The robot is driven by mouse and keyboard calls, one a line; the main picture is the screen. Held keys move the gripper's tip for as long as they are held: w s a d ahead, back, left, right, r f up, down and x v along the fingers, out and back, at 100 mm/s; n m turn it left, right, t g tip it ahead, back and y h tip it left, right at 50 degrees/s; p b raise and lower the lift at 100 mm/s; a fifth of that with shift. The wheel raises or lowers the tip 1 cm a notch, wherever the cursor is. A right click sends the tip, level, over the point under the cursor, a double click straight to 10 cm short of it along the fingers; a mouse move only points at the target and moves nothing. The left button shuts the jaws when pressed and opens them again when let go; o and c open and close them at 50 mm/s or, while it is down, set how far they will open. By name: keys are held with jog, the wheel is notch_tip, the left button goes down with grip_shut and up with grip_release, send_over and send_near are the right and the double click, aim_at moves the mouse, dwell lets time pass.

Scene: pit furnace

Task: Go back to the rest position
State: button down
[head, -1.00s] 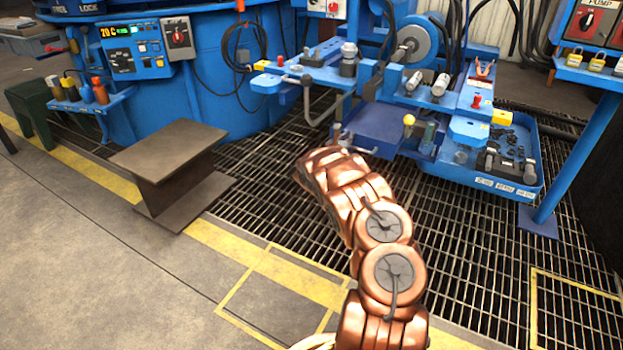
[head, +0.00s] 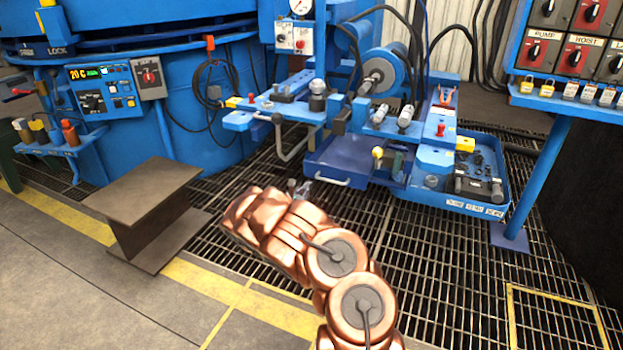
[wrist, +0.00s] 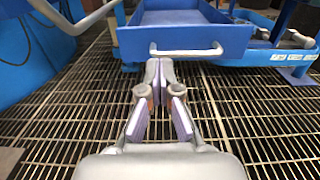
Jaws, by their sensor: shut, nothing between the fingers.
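My gripper (wrist: 159,85) is shut and empty in the wrist view, its fingertips together above the floor grating. In that view the fingertips lie just below the handle of a blue drawer (wrist: 185,35), seemingly apart from it. In the head view my copper-coloured arm reaches up and left from the bottom middle. The gripper's tip (head: 303,190) shows only in small part behind the arm, near the blue drawer (head: 345,160) of the workbench.
The blue workbench (head: 420,160) carries a motor, knobs and tools. A steel I-beam stand (head: 145,205) is on the floor at left, before the blue furnace (head: 200,120). A switch panel (head: 565,50) stands at right. Open grating (head: 450,265) lies right of my arm.

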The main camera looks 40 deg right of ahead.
jog(key=shift+s+a, duration=0.25)
jog(key=shift+a, duration=0.35)
